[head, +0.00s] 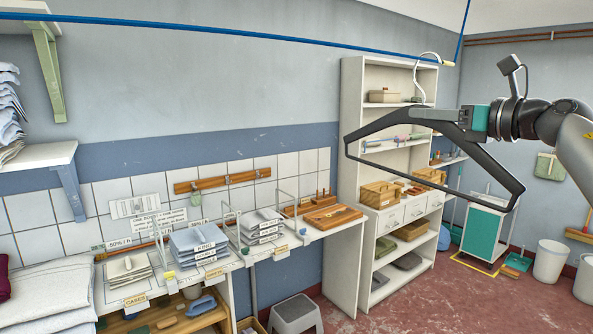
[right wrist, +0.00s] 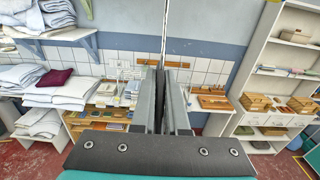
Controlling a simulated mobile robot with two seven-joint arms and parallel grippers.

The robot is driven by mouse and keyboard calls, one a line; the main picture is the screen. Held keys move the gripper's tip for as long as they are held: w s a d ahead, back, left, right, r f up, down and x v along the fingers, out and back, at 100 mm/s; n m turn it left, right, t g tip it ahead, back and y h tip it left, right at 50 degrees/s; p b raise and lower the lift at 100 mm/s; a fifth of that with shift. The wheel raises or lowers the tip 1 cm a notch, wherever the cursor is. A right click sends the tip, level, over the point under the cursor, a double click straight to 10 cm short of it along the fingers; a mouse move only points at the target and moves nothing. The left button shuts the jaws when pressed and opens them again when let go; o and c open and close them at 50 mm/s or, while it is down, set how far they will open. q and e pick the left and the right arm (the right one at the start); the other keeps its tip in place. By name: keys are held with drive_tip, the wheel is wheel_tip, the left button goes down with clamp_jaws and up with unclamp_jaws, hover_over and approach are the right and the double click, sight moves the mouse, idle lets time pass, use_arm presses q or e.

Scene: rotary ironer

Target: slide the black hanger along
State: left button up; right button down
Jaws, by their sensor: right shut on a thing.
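The black hanger (head: 349,139) is a wide dark triangular frame in the right half of the head view. Its white hook (head: 416,78) rises above it and arches over the blue rail (head: 250,34) near the rail's right end. My right gripper (head: 428,114) comes in from the right and is shut on the upper part of the hanger. In the right wrist view the two fingers (right wrist: 168,100) stand close together, and the part gripped is mostly hidden between them. My left gripper is in neither view.
A white shelf unit (head: 350,110) stands behind the hanger. A counter (head: 215,262) with folded linen runs along the wall. The air along the rail to the left is clear.

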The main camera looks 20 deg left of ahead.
sight(457, 132)
drive_tip(key=c, duration=0.8)
unclamp_jaws()
drive_tip(key=shift+c, duration=0.2)
drive_tip(key=shift+d, duration=0.1)
drive_tip(key=shift+b+v, duration=0.9)
drive_tip(key=shift+v, duration=0.05)
drive_tip(key=shift+b+v, duration=1.05)
drive_tip(key=shift+v, duration=0.95)
